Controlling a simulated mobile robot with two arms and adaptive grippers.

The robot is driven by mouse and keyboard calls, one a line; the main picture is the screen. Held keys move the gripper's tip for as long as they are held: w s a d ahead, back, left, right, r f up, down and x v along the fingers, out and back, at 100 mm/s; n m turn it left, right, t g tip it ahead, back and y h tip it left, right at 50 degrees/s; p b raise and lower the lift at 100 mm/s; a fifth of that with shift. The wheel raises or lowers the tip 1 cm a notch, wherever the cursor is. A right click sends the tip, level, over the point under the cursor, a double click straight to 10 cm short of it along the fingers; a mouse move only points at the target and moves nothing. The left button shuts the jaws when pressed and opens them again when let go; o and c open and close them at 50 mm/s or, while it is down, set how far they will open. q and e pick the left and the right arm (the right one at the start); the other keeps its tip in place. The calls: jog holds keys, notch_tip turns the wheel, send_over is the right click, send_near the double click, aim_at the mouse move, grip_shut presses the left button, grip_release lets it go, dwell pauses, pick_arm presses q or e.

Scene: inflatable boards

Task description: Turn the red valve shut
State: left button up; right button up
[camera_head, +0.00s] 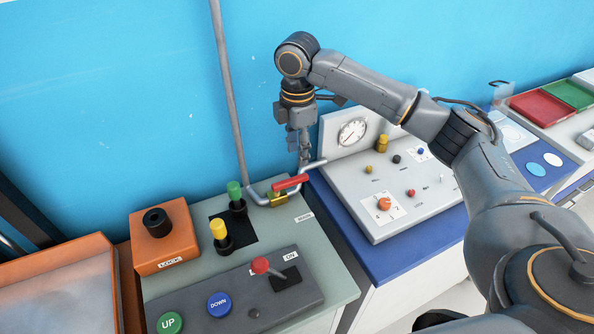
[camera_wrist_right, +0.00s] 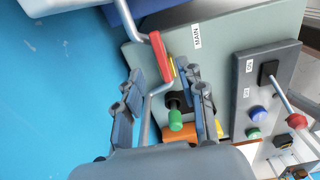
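The red valve handle (camera_head: 290,183) sits on a brass valve body (camera_head: 278,199) in a grey pipe, at the back of the grey-green panel (camera_head: 330,272). The handle lies along the pipe. My right gripper (camera_head: 303,158) hangs pointing down just above and behind the handle's right end. In the right wrist view the gripper (camera_wrist_right: 162,84) is open, its two fingers apart with nothing held. The red handle (camera_wrist_right: 159,54) shows beyond the fingertips, apart from them as far as I can tell. My left gripper is not in view.
Green (camera_head: 235,192) and yellow (camera_head: 219,230) knobs, an orange LOCK box (camera_head: 165,236) and a red-knobbed lever (camera_head: 260,265) stand on the panel. A gauge console (camera_head: 400,185) stands right. The blue wall (camera_head: 120,90) is close behind the gripper.

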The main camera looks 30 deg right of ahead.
aim_at(297, 177)
notch_tip(297, 177, down, 8)
jog(key=shift+w+f+p, duration=0.1)
jog(key=shift+p, duration=0.5)
jog(key=shift+c, duration=0.2)
grip_shut()
